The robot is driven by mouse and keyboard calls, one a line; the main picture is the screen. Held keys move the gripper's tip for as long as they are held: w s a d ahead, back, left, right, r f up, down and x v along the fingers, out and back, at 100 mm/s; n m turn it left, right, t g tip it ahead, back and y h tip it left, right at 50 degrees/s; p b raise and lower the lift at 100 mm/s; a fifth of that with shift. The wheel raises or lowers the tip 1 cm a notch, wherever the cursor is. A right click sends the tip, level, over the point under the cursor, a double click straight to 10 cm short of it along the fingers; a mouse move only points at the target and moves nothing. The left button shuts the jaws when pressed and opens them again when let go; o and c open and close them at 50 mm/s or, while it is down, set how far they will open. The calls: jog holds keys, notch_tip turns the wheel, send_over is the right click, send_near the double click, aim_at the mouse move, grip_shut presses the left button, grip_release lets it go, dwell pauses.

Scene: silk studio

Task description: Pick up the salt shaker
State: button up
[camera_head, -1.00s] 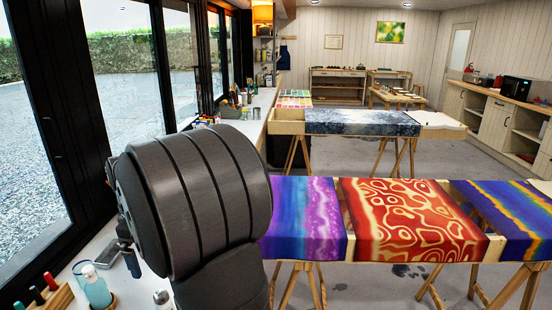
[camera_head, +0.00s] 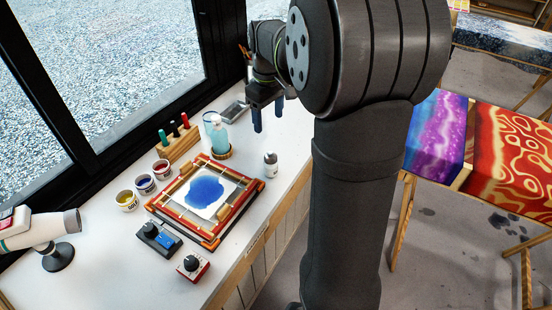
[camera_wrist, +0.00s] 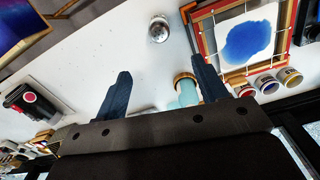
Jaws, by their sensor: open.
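The salt shaker (camera_head: 270,164), a small pale cylinder with a metallic top, stands upright on the white counter to the right of a framed cloth. In the wrist view its round shiny top (camera_wrist: 159,28) shows beyond my fingertips, roughly centred between them. My gripper (camera_head: 268,113) is open and empty, with its dark blue fingers pointing down. It is above the counter, beyond the shaker in the head view. In the wrist view my gripper (camera_wrist: 160,68) has both fingers apart, and neither touches the shaker.
A teal bottle (camera_head: 219,138) stands left of the shaker. The red frame (camera_head: 170,212) holds cloth with a blue blot. Paint jars (camera_head: 145,184), a bottle rack (camera_head: 178,142) and two small control boxes (camera_head: 158,238) surround it. Bare counter (camera_head: 282,192) lies in front of the shaker.

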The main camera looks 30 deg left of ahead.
aim_at(271, 164)
jog(key=shift+m, duration=0.5)
notch_tip(271, 164, down, 13)
jog(key=shift+a+r, duration=0.1)
jog(key=shift+d+f, duration=0.2)
jog(key=shift+f, duration=1.1)
jog(key=shift+d+f, duration=0.15)
jog(key=shift+f, duration=1.15)
jog(key=c, duration=1.2)
jog(key=shift+o, duration=0.2)
